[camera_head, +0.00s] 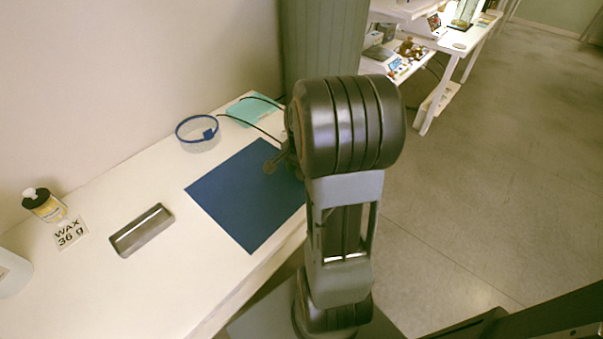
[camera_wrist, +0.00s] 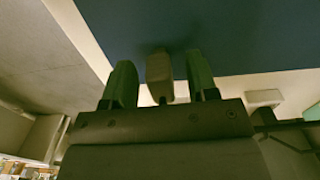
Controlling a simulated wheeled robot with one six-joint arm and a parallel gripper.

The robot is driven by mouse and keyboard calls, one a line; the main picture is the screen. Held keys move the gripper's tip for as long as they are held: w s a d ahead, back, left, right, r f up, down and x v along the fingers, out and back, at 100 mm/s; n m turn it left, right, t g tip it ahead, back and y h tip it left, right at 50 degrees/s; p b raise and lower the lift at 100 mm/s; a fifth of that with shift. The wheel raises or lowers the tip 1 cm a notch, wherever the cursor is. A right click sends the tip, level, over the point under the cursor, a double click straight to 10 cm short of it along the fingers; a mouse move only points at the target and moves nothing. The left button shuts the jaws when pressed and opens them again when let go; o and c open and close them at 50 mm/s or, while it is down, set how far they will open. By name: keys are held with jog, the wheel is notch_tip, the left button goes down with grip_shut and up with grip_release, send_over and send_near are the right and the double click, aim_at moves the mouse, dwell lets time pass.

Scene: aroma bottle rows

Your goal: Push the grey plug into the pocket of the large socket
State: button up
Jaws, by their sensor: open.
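My gripper (camera_wrist: 160,64) is open in the wrist view, with its two green fingers spread over the blue mat (camera_wrist: 225,35). A small grey-beige block (camera_wrist: 160,78) stands between the fingers, with visible gaps on both sides. It may be the grey plug, but I cannot tell for sure. A pale block (camera_wrist: 264,98) shows to the right of the gripper; I cannot tell what it is. In the head view my arm hides most of the gripper at the mat's (camera_head: 245,205) right side. I cannot make out the large socket or its pocket.
On the white table are a shallow grey metal tray (camera_head: 119,246), a card reading WAX 36 g (camera_head: 70,233), a yellow-labelled bottle (camera_head: 47,208) and a clear round container with a blue rim (camera_head: 197,143). A teal item (camera_head: 245,108) lies at the back. The mat's left part is clear.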

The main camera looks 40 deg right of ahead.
jog(key=shift+f, duration=0.6)
grip_shut()
jog(key=shift+r, duration=0.15)
